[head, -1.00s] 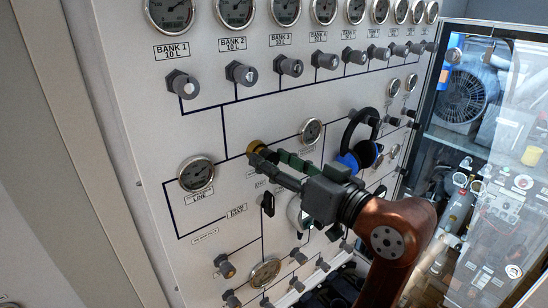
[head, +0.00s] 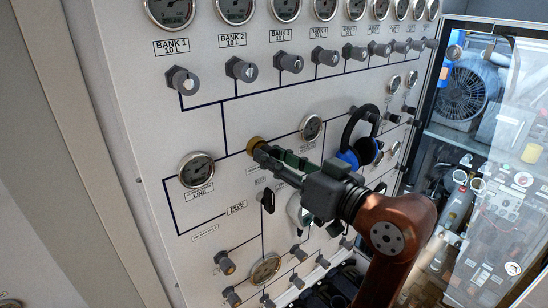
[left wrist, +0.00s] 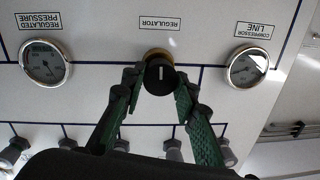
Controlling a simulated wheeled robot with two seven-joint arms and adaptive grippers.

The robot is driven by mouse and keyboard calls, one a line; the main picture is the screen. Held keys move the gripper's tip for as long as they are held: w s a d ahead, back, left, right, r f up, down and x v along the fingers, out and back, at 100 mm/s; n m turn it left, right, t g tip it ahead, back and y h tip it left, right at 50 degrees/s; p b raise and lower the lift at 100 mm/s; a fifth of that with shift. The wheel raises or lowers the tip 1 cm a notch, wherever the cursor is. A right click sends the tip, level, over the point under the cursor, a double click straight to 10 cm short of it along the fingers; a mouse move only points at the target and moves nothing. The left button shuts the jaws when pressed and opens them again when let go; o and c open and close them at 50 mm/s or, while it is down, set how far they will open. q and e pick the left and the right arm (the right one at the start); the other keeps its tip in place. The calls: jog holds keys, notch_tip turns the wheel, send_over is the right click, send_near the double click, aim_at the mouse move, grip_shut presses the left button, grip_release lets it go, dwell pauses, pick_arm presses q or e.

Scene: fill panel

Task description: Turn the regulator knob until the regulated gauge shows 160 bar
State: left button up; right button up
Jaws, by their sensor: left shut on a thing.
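The regulator knob is black with a white mark on a brass collar; it shows in the left wrist view (left wrist: 159,76), with the mark near vertical in that picture. In the head view its brass part (head: 255,145) shows beyond the fingertips. My left gripper (head: 264,157) is shut on the knob, one green-padded finger on each side, also in the left wrist view (left wrist: 158,88). The regulated pressure gauge (left wrist: 45,63) appears upside down at the left there, and right of the knob in the head view (head: 311,128). Its reading is too small to tell. My right gripper is out of view.
The compressor line gauge (left wrist: 248,67) is on the knob's other side; it also shows in the head view (head: 196,170). A row of bank valve knobs (head: 241,70) sits above. Small valves (head: 225,263) sit below.

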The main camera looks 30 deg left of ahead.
pick_arm(q)
jog(key=shift+n, duration=0.5)
jog(key=o, duration=1.2)
jog(key=shift+c, duration=0.2)
jog(key=v, duration=1.2)
jog(key=shift+r, duration=0.1)
dwell(0.9)
